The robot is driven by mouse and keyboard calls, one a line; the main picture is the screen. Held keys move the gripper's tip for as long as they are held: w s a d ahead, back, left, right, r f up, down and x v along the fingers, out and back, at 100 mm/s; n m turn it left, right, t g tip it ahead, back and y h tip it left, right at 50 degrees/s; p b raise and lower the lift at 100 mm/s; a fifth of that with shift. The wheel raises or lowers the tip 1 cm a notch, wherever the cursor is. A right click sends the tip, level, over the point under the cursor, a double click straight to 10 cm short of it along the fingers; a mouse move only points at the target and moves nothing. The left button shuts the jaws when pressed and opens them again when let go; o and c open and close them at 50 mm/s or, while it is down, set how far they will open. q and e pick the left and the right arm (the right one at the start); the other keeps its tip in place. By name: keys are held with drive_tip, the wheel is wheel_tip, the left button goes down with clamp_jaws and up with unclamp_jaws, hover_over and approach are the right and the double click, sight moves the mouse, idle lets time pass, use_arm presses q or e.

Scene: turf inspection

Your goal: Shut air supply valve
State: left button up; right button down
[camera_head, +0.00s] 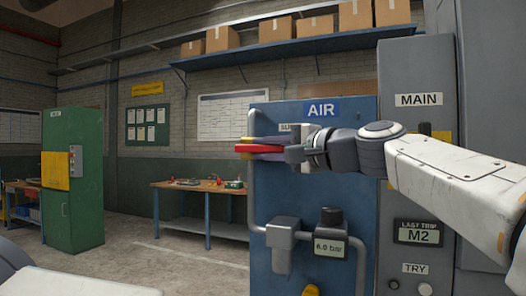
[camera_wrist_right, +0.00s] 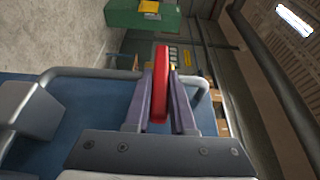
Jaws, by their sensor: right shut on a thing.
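The air supply valve has a red lever handle (camera_head: 258,148) on the blue panel (camera_head: 350,200) under the AIR sign (camera_head: 321,110). The handle lies roughly level and points left in the head view. My right gripper (camera_head: 290,151) is shut on the handle. The right wrist view shows the red handle (camera_wrist_right: 161,85) between both fingers (camera_wrist_right: 160,110). A yellow part shows just behind the handle. The gripper and wrist hide most of the valve body and the label above it. At the lower left of the head view, a pale part of my left arm shows, but not its gripper.
A pressure gauge (camera_head: 330,247) reading 6.0 bar and grey pipes sit low on the blue panel. A grey MAIN cabinet (camera_head: 418,130) stands to its right. A workbench (camera_head: 200,187) and a green cabinet (camera_head: 85,180) stand further left, with open floor between.

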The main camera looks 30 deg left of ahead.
drive_tip(key=c, duration=0.8)
unclamp_jaws()
drive_tip(key=shift+o, duration=0.2)
drive_tip(key=shift+d, duration=0.1)
drive_tip(key=shift+s+d, duration=0.1)
drive_tip(key=shift+d, duration=0.2)
drive_tip(key=b+v, duration=0.3)
drive_tip(key=v, duration=0.6)
drive_tip(key=shift+d+b, duration=0.3)
drive_tip(key=shift+s, duration=0.1)
